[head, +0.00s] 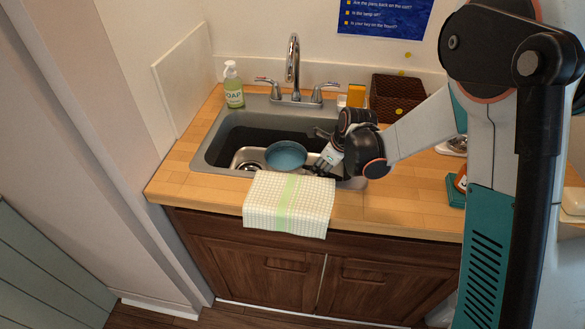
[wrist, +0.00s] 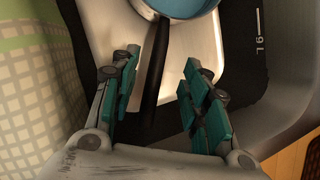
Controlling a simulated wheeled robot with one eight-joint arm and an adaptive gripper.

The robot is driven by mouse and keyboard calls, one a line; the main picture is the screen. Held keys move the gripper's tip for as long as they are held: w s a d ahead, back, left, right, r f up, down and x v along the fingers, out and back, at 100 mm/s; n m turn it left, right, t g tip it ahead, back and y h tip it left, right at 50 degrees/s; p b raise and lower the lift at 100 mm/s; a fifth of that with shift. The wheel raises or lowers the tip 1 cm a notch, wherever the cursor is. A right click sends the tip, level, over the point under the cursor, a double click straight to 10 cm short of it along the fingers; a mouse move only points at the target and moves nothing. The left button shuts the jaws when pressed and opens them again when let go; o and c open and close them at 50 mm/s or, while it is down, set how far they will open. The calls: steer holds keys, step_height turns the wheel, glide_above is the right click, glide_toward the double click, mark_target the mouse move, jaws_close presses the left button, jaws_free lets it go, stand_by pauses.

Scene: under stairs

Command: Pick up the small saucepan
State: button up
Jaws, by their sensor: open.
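The small saucepan (head: 286,155) is a blue round pan in the sink, on a light metal or pale surface. Its rim shows at the top of the wrist view (wrist: 184,6), and its dark handle (wrist: 157,62) runs down from it. My gripper (head: 318,168) is at the right of the pan in the head view. In the wrist view my gripper (wrist: 157,75) is open, with one teal-padded finger on each side of the handle. The padded fingers look apart from the handle. The handle's end is partly hidden by the gripper in the head view.
The sink (head: 215,150) has a raised metal rim around the pan. A checked towel (head: 262,205) hangs over its front edge. A faucet (head: 293,70) and a soap bottle (head: 233,86) stand behind. A brown basket (head: 396,98) is at the back right. Wooden counter (head: 410,195) is clear at front right.

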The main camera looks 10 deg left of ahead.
mark_target(320, 170)
steer(key=b+x, duration=0.2)
steer(key=x, duration=0.3)
steer(key=shift+a+f+b, duration=0.1)
steer(key=shift+f+b, duration=0.25)
steer(key=shift+f, duration=0.1)
steer(key=shift+s+r, duration=0.1)
jaws_close()
